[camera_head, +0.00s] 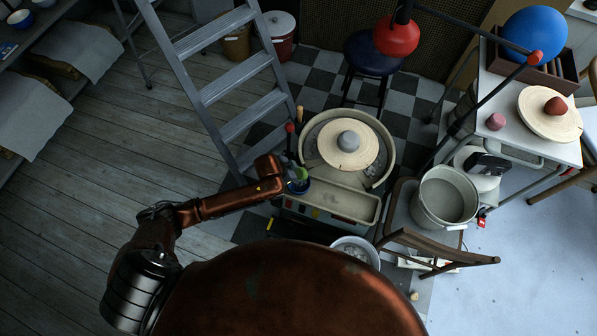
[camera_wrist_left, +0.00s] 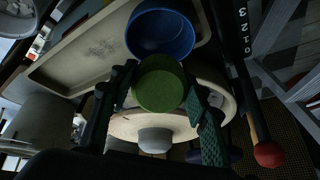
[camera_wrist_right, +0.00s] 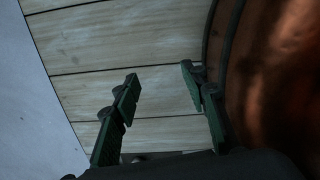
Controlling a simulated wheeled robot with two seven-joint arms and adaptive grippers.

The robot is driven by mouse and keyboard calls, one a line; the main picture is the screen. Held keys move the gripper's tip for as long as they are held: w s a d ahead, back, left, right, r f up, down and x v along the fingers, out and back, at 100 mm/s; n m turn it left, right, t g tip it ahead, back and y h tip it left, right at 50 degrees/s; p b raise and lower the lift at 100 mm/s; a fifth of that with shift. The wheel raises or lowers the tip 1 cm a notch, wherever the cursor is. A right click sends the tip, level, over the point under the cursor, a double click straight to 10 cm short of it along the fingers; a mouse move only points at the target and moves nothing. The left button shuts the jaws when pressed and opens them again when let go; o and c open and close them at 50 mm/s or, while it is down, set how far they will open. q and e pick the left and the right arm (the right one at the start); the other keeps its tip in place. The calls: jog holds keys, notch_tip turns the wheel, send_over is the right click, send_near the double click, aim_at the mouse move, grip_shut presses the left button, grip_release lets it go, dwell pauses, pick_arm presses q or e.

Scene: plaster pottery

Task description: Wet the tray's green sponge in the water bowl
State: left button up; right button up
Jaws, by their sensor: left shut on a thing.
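The round green sponge (camera_wrist_left: 158,84) is between the fingers of my left gripper (camera_wrist_left: 160,90) in the left wrist view. It also shows small in the head view (camera_head: 301,173). The blue water bowl (camera_wrist_left: 160,30) is close beside the sponge in that wrist picture, partly overlapped by it; whether they touch cannot be told. In the head view the bowl (camera_head: 298,187) sits at the left end of the beige tray (camera_head: 345,203), just by my left gripper. Water inside is not clear. My right gripper (camera_wrist_right: 160,73) is open and empty over the plank floor.
A pottery wheel (camera_head: 325,158) with a grey clay lump (camera_head: 348,141) stands behind the tray. A grey stepladder (camera_head: 230,75) is at left. A bucket (camera_head: 445,200) and chair (camera_head: 440,245) stand at right. A red-knobbed stick (camera_wrist_left: 267,152) is near the left gripper.

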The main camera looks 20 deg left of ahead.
pick_arm(q)
notch_tip(320, 180, down, 3)
jog(key=shift+r+b, duration=0.1)
jog(key=shift+b, duration=0.9)
jog(key=shift+f, duration=1.45)
jog(key=shift+w+r+p, duration=0.1)
jog(key=shift+r+p, duration=0.4)
jog(key=shift+r, duration=0.25)
jog(key=shift+r+p, duration=0.65)
notch_tip(320, 180, up, 4)
jog(key=p, duration=0.4)
jog(key=shift+f, duration=0.1)
pick_arm(e)
jog(key=r, duration=0.1)
jog(key=w+r, duration=0.1)
jog(key=r, duration=0.1)
jog(key=shift+w+r, duration=0.3)
jog(key=shift+w, duration=0.05)
jog(key=shift+r, duration=0.1)
